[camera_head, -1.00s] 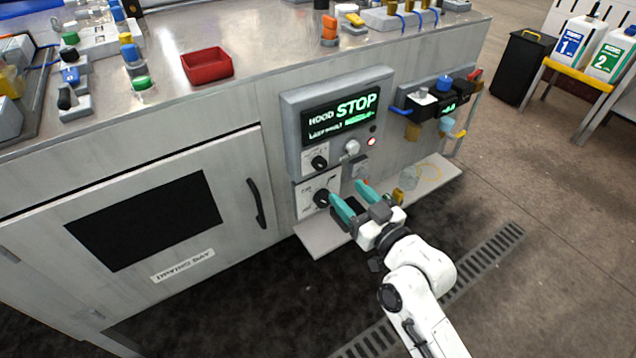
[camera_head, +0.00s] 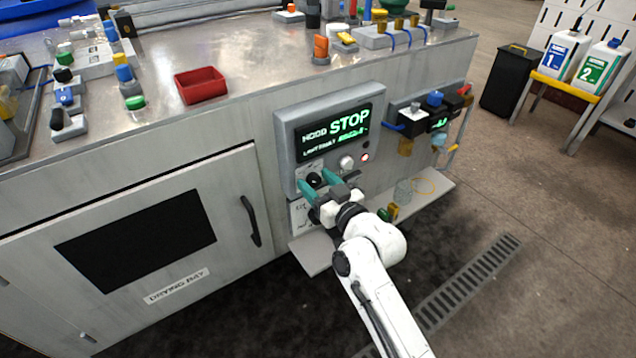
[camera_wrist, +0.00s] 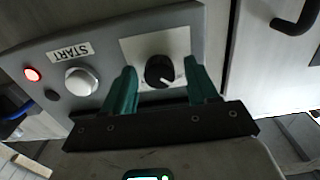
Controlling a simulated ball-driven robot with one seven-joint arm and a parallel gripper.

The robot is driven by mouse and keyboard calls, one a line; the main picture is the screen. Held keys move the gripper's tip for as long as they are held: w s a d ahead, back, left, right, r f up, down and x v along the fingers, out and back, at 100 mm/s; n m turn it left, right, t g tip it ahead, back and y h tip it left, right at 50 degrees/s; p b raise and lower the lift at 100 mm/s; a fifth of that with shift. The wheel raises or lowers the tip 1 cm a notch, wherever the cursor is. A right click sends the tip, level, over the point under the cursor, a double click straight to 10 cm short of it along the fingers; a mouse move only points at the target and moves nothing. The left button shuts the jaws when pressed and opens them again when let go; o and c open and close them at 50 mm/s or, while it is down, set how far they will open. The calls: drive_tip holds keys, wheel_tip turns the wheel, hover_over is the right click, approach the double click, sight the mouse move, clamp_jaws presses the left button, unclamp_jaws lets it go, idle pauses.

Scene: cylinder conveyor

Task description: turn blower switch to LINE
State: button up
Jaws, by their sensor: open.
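A black rotary knob (camera_head: 314,179) sits on a white plate on the hood panel (camera_head: 285,135), below the display. In the wrist view the knob (camera_wrist: 160,70) lies between my two teal fingers, with a gap on both sides. Its white pointer mark aims toward the lower right of that picture. I cannot read any position label or the word LINE on the plate. My gripper (camera_head: 317,182) is open and empty in front of the panel; the wrist view also shows its fingers (camera_wrist: 160,84). A second plate below is partly hidden by my gripper.
The display (camera_head: 340,130) reads HOOD and STOP. A START button (camera_wrist: 82,80) and a lit red lamp (camera_wrist: 33,74) are beside the knob. A shelf (camera_head: 312,255) juts out below. The drying bay door handle (camera_head: 251,221) is at left.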

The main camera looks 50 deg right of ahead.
drive_tip(key=shift+c, duration=0.2)
drive_tip(key=c, duration=1)
drive_tip(key=shift+r+m+p, duration=0.1)
drive_tip(key=shift+m+p, duration=0.25)
drive_tip(key=shift+m, duration=0.05)
drive_tip(key=m+p, duration=0.2)
drive_tip(key=shift+r+m, duration=0.1)
drive_tip(key=shift+m, duration=0.3)
drive_tip(key=m+p, duration=0.1)
drive_tip(key=m, duration=0.1)
drive_tip(key=m+p, duration=0.1)
drive_tip(key=m, duration=0.2)
drive_tip(key=shift+d+f, duration=0.15)
drive_tip(key=shift+f, duration=0.05)
drive_tip(key=o, duration=1)
